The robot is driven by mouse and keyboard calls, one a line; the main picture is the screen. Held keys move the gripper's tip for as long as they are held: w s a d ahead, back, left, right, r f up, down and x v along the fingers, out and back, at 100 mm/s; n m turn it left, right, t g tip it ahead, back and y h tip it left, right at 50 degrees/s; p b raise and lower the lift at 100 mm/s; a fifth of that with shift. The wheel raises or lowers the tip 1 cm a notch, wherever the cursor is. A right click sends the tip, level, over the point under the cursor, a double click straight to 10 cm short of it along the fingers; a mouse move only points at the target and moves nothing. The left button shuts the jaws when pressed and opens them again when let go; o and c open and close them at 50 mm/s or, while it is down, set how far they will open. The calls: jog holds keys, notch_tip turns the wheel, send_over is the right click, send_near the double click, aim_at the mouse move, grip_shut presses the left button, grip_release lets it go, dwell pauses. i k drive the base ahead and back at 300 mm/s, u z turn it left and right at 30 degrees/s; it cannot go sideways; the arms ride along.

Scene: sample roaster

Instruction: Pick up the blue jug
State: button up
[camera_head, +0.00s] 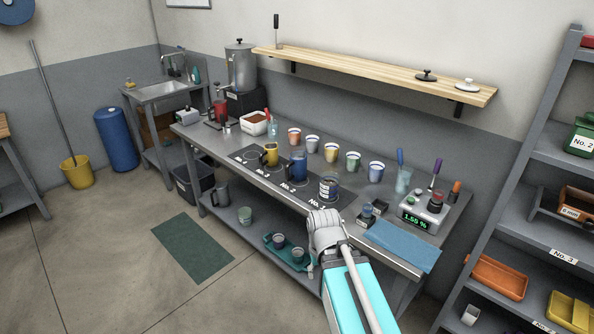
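The blue jug (298,166) stands upright on the dark strip of the grey workbench (225,152), near the mark No. 2. A yellow jug (270,155) stands to its left, and a dark jug or tin with a pale label (328,188) stands to its right, near No. 1. My arm reaches up from the bottom right, and its grey wrist end (325,230) is at the bench's front edge, nearer the camera than the blue jug and apart from it. My gripper's fingers cannot be made out, so whether they are open or shut does not show.
Several coloured cups (331,152) line the back of the bench. A wooden shelf (370,74) hangs above. A grey rack (520,215) stands at right.

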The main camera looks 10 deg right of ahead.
aim_at(298, 165)
jog(key=z, duration=0.05)
jog(key=i, duration=0.9)
jog(key=u, duration=0.05)
